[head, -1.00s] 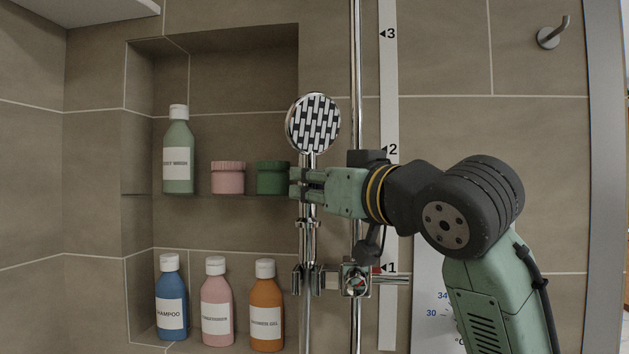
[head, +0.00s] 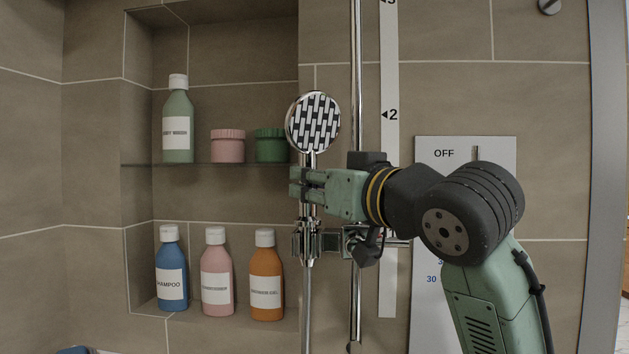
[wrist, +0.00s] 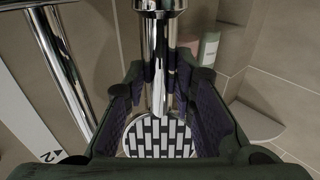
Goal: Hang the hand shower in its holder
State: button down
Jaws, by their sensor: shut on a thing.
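The hand shower (head: 313,122) is chrome, with a round head of black-and-white pattern facing me, and is upright. My gripper (head: 303,183) is shut on its handle just below the head. In the wrist view the handle (wrist: 158,60) runs between the dark finger pads. The chrome holder (head: 307,241) sits on a bracket beside the wall rail, directly below my gripper. The handle's lower end meets the holder's top in the picture; I cannot tell if it is inside. The hose (head: 308,310) hangs below the holder.
The vertical rail (head: 357,90) and a numbered strip (head: 389,150) stand right behind my wrist. A grey control panel (head: 465,146) is behind my arm. Left is a niche with a green bottle (head: 178,130), pink jar (head: 228,145), green jar (head: 270,145) and lower bottles (head: 217,275).

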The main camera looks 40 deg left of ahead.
jog(key=shift+f, duration=0.15)
jog(key=c, duration=1.3)
grip_release()
